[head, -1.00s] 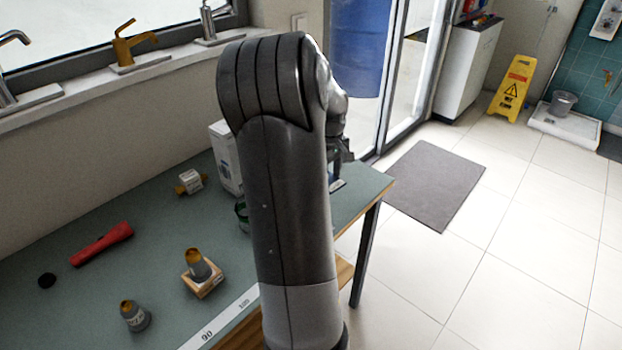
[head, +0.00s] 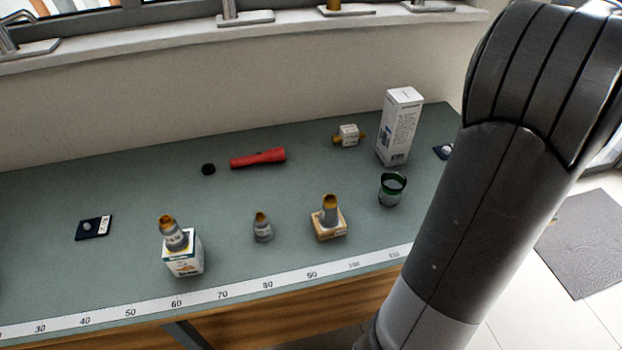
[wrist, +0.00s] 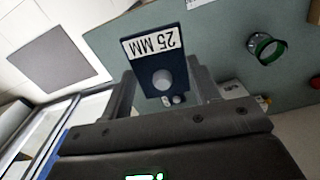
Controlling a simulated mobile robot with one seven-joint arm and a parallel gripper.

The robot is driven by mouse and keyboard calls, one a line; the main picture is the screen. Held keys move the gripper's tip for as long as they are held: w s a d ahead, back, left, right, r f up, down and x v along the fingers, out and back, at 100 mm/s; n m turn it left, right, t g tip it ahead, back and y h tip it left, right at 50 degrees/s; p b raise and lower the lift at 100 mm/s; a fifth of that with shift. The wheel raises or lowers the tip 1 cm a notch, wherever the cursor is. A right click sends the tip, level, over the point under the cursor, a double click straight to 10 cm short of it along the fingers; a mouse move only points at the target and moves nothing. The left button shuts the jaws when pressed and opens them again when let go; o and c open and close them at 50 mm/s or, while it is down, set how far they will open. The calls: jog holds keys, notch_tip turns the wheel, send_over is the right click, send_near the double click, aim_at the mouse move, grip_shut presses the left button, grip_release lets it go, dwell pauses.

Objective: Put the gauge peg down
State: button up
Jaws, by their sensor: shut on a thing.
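In the wrist view a dark blue plate with a white "25 MM" label and a round grey knob, which I take as the gauge peg (wrist: 162,79), sits between the fingers of my gripper (wrist: 163,93). My gripper is shut on it and appears to hold it above the table's edge area. In the head view the gripper and the held piece are hidden behind my arm. Two similar dark plates lie on the green table (head: 130,265): one plate at the left (head: 95,227) and one at the far right (head: 443,152), partly behind my arm.
A fitting (head: 173,235) tops a small box (head: 184,260); another fitting (head: 263,229) stands alone. A third (head: 329,209) sits on a wooden block (head: 328,232). A green-rimmed cup (head: 391,190), tall box (head: 399,127), valve (head: 347,136) and red torch (head: 258,158) surround bare tabletop.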

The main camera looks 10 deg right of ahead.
notch_tip(320, 180, up, 8)
jog(key=shift+f, duration=0.2)
jog(key=w+a+n, duration=0.4)
jog(key=w+a, duration=0.8)
jog(key=w, duration=0.3)
jog(key=w+a+n, duration=0.2)
jog(key=w+a, duration=0.4)
jog(key=a, duration=0.4)
jog(key=w+a+n, duration=0.2)
jog(key=w+a, duration=0.4)
jog(key=a, duration=0.3)
jog(key=n, duration=0.7)
send_over(153, 217)
notch_tip(153, 217, down, 25)
jog(key=shift+d+f, duration=0.1)
jog(key=shift+f, duration=0.05)
jog(key=shift+s+f, duration=0.1)
jog(key=shift+f, duration=1.9)
jog(key=shift+f, duration=0.1)
